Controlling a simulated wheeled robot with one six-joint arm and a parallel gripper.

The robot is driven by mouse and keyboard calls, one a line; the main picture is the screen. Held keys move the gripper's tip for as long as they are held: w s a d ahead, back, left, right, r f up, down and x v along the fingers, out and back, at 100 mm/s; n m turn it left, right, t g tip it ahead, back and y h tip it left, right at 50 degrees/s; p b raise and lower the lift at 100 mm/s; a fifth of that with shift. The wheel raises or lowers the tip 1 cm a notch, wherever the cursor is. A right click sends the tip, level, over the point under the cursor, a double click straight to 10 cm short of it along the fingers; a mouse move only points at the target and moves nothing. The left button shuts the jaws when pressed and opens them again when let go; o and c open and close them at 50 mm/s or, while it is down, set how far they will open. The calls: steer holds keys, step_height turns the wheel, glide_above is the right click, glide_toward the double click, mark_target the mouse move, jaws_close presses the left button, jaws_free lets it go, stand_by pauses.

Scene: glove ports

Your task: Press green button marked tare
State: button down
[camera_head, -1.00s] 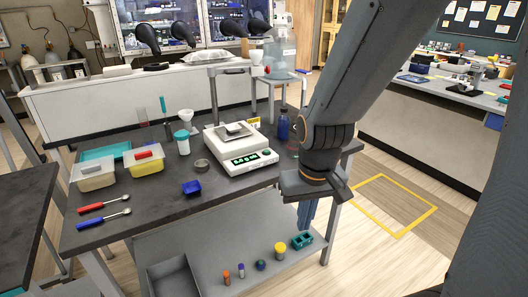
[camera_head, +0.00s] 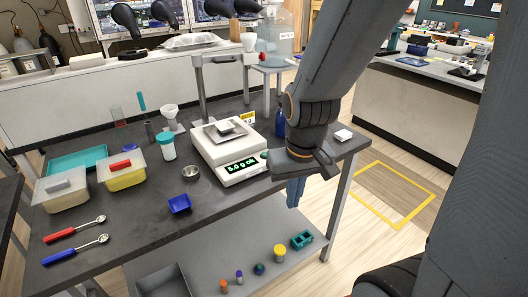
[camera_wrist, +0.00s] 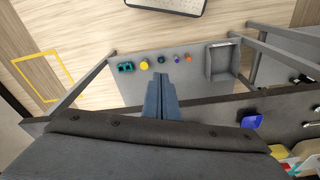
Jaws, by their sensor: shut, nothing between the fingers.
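A white scale (camera_head: 228,152) stands on the dark table, with a lit green display (camera_head: 242,166) that seems to read "5.0 g ok". A small object rests on its pan. A small green button (camera_head: 264,155) shows at the right end of the scale's front panel, close to my wrist; its marking is too small to read. My gripper (camera_head: 294,198) is shut and empty, its blue-grey fingers pointing down, to the right of and in front of the scale. The fingers also show in the wrist view (camera_wrist: 162,82), above the lower shelf; the scale is not visible there.
A blue bottle (camera_head: 280,124) stands behind my wrist. The lower shelf (camera_head: 210,262) holds several small items. Dark tabletop is clear in front.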

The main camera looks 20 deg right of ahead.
steer(key=shift+w, duration=0.1)
step_height(320, 180, up, 8)
steer(key=r+m+t+y+p, duration=0.15)
steer(key=m+t+y, duration=0.45)
steer(key=m, duration=1.5)
glide_above(265, 154)
steer(key=f+h, duration=0.1)
steer(key=shift+s+d+t, duration=0.3)
steer(key=shift+s+d, duration=0.05)
steer(key=shift+d, duration=0.05)
steer(key=shift+f, duration=0.1)
step_height(265, 154, down, 7)
steer(key=b, duration=0.5)
steer(key=shift+f+b, duration=0.8)
steer(key=shift+b, duration=0.4)
steer(key=shift+f, duration=0.15)
